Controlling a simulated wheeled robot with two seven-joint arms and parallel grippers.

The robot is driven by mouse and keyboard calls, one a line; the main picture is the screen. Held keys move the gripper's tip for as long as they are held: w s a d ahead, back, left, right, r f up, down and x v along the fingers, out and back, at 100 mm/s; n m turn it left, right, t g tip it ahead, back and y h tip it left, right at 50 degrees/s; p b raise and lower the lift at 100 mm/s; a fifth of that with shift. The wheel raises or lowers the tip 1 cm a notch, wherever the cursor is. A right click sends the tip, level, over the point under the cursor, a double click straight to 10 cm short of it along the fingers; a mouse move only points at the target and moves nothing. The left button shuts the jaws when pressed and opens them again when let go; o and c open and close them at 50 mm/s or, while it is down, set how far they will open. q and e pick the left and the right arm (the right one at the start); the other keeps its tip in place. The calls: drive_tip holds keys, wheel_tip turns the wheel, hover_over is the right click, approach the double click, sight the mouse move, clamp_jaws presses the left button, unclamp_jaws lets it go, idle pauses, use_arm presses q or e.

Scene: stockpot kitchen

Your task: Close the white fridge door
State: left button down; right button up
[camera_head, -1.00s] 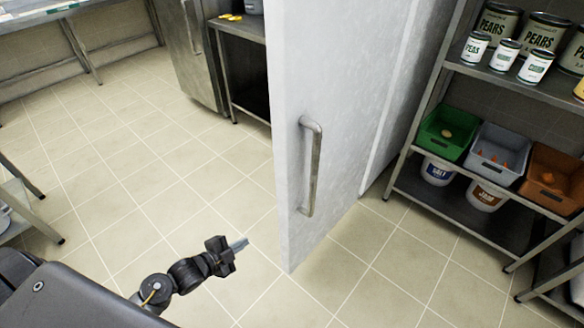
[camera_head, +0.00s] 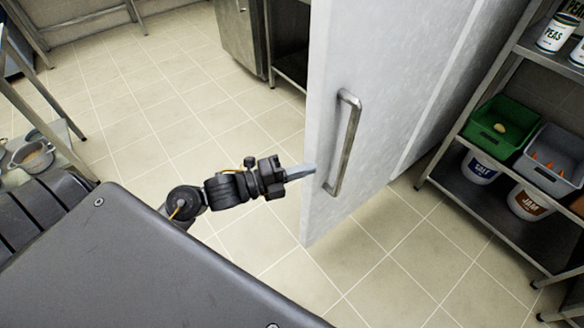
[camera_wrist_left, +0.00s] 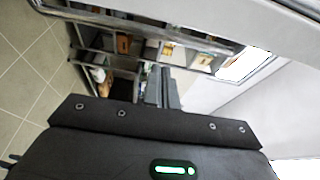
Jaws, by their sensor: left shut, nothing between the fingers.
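The white fridge door (camera_head: 385,90) stands open in the head view, with its edge toward me and a vertical silver handle (camera_head: 346,142) on its right-hand face. My left gripper (camera_head: 303,172) is shut and empty. Its fingertips lie at the door's near edge in the picture, just left of the handle's lower part; I cannot tell whether they touch the door. In the left wrist view, the shut fingers (camera_wrist_left: 165,88) point forward, and a pale surface spans the right side. My right gripper is not in view.
A metal shelf rack (camera_head: 470,190) with a green bin (camera_head: 500,127), a grey bin (camera_head: 548,160) and tubs stands right of the door. A steel cabinet (camera_head: 240,35) stands behind. A pot (camera_head: 32,158) is on a rack at left. Tiled floor (camera_head: 150,120) left of the door is clear.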

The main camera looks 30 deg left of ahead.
sight(313, 155)
use_arm(q)
drive_tip(key=w+p, duration=0.1)
drive_tip(key=w, duration=0.4)
drive_tip(key=shift+w+a+p, duration=0.1)
drive_tip(key=shift+a+p, duration=0.05)
drive_tip(key=shift+p, duration=0.15)
drive_tip(key=shift+a, duration=0.1)
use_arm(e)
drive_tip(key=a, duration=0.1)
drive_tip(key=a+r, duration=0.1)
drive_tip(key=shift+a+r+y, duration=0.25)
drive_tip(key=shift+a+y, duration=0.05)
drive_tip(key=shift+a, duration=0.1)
